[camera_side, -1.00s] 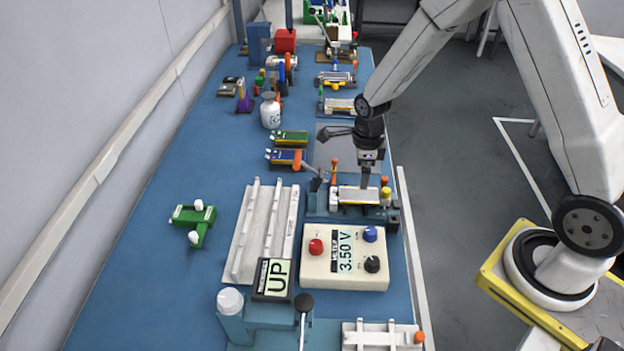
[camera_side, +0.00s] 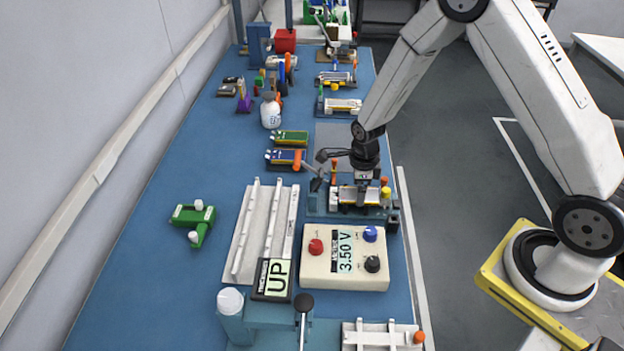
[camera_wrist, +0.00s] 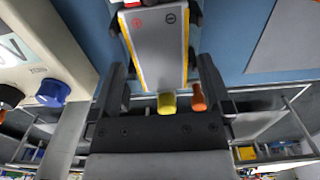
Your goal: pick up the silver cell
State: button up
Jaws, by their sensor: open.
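The silver cell (camera_wrist: 158,45) is a flat silver slab with yellow long edges and a plus and a minus mark at one end. It lies in a blue fixture (camera_side: 318,205), where it also shows in the side view (camera_side: 346,196), partly hidden by my gripper (camera_side: 361,199). In the wrist view my gripper (camera_wrist: 162,72) is open, with one finger on each side of the cell. Whether the fingers touch it cannot be told.
A yellow knob (camera_wrist: 167,103) and an orange knob (camera_wrist: 198,101) stand close to the fingers. A meter box (camera_side: 345,275) reading 3.50 V sits in front of the fixture. A white ribbed rack (camera_side: 243,235) is to the left.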

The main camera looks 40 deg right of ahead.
jog(key=shift+f, duration=0.5)
jog(key=c, duration=1)
